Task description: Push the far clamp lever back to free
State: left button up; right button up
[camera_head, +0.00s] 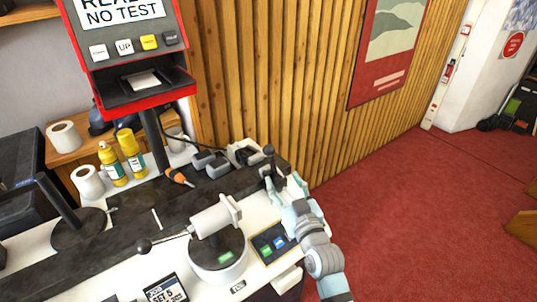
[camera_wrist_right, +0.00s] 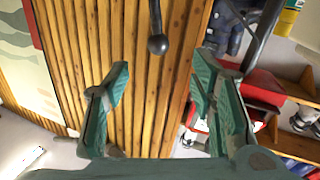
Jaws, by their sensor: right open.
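The far clamp lever is a dark upright rod with a black ball knob (camera_head: 269,150), at the far right end of the bench. In the right wrist view its knob (camera_wrist_right: 158,44) hangs from the top edge, beyond the gap between the fingertips. My right gripper (camera_head: 284,187) is just in front of the lever in the head view, very close to it. Its pale green fingers (camera_wrist_right: 163,75) are spread wide with nothing between them. I cannot tell whether a finger touches the lever. The lever's base is partly hidden by the gripper. My left gripper is not in view.
A white press with a ball-ended handle (camera_head: 143,246) stands left of my right arm, beside a panel of green and blue buttons (camera_head: 270,244). Dark blocks (camera_head: 212,164) and an orange-handled tool (camera_head: 178,177) lie behind. A slatted wood wall (camera_head: 270,80) rises behind the bench.

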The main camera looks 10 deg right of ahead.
aim_at(271, 155)
jog(key=w, duration=0.4)
jog(key=w+b, duration=0.1)
jog(key=w, duration=0.8)
jog(key=shift+w+a+r+b, duration=0.1)
jog(key=shift+w+a+b, duration=0.05)
jog(key=shift+a+b, duration=0.15)
jog(key=shift+w+r, duration=0.1)
jog(key=shift+w, duration=0.3)
grip_shut()
